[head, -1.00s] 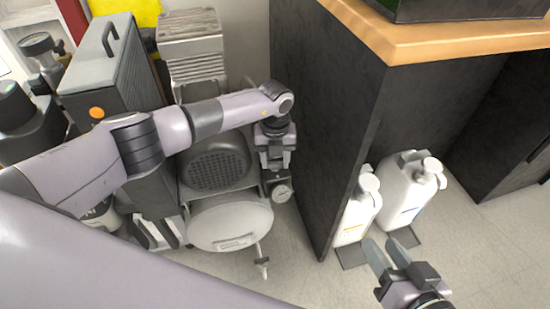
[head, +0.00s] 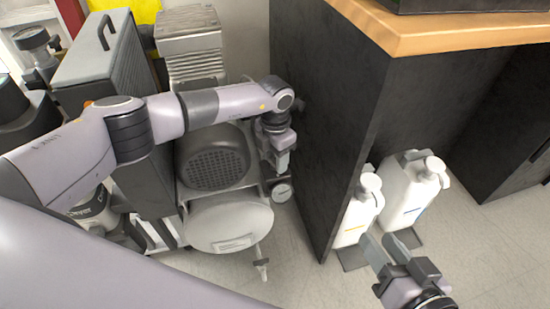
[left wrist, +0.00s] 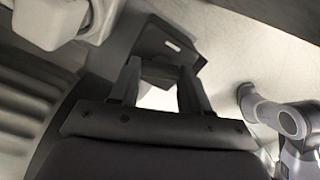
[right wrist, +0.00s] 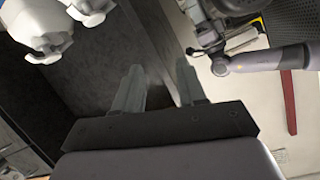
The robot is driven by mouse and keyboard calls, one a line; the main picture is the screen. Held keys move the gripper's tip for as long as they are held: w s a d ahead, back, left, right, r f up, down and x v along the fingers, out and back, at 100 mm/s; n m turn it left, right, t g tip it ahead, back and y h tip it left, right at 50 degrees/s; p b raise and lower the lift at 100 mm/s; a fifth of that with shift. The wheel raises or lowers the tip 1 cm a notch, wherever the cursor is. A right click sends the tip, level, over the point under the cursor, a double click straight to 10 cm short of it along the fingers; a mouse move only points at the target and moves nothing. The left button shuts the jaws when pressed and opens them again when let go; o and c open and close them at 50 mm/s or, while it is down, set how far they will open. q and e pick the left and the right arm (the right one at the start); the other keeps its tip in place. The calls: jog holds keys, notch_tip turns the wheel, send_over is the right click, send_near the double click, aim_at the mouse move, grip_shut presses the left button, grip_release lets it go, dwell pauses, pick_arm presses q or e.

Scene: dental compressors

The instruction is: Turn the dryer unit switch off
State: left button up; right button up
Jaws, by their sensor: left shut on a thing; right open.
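My left gripper (head: 281,155) is at the right side of the compressor, just above a round gauge (head: 283,193). In the left wrist view its fingers (left wrist: 160,70) stand on both sides of a dark box (left wrist: 160,42) with a small white mark, and they are shut on it. The switch itself cannot be made out; the arm and fingers hide part of that area. My right gripper (head: 383,240) is open and empty, in front of two white jugs. It also shows open in the right wrist view (right wrist: 160,70).
The compressor has a dark motor (head: 213,157) and a pale tank (head: 228,225). A tall grey cabinet (head: 110,50) stands to its left, behind my left arm. A black counter side panel (head: 325,130) is close on the right. White jugs (head: 353,222) (head: 410,195) stand beyond it.

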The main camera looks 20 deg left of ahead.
pick_arm(q)
jog(key=shift+f+m+b, duration=0.1)
jog(key=shift+m+b, duration=0.2)
jog(key=shift+m, duration=1.9)
pick_arm(e)
jog(key=shift+s+d+f, duration=0.25)
jog(key=shift+d, duration=0.3)
jog(key=shift+r, duration=0.1)
pick_arm(q)
jog(key=o, duration=1.1)
jog(key=shift+c, duration=0.2)
